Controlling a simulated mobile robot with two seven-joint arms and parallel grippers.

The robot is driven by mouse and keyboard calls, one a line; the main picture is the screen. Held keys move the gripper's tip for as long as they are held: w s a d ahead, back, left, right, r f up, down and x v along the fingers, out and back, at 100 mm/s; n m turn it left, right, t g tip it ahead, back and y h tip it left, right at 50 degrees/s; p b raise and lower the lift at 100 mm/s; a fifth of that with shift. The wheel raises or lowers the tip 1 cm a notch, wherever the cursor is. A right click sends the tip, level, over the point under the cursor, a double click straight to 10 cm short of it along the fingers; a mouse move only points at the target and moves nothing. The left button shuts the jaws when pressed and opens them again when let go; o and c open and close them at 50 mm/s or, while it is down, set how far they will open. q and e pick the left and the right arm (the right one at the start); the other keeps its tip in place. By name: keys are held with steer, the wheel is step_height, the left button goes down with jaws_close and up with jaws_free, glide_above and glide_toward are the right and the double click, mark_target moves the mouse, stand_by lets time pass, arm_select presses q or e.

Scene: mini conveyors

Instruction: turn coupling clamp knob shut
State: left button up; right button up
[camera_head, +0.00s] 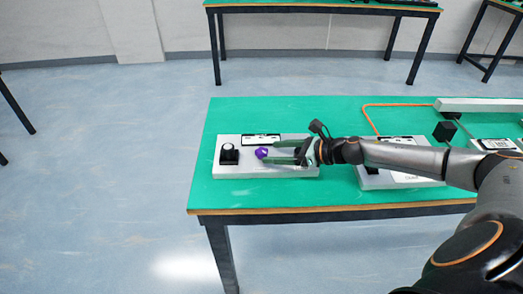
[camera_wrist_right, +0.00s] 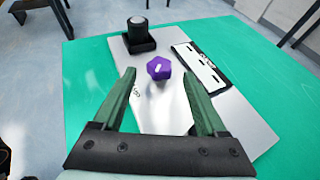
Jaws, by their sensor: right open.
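A purple knob (camera_head: 262,153) sits on a light grey panel (camera_head: 240,171) at the left part of the green table. In the right wrist view the knob (camera_wrist_right: 159,67) has several lobes and a small white mark on it. My right gripper (camera_head: 268,155) comes in from the right, its green fingers apart. In the right wrist view the open right gripper (camera_wrist_right: 160,85) has its fingertips on either side of the knob's near side, with a gap to each; I cannot tell whether they reach its height. The left gripper is not in view.
A black block with a round light cap (camera_wrist_right: 138,35) stands on the panel beyond the knob. A labelled plate (camera_wrist_right: 203,66) lies to its right. More panels (camera_head: 400,180) and an orange line (camera_head: 372,121) are on the green table (camera_head: 205,191) to the right.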

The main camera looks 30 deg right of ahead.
mark_target(261, 150)
steer(key=shift+p+x, duration=0.35)
steer(key=shift+x, duration=2.3)
steer(key=shift+c, duration=0.2)
jaws_close()
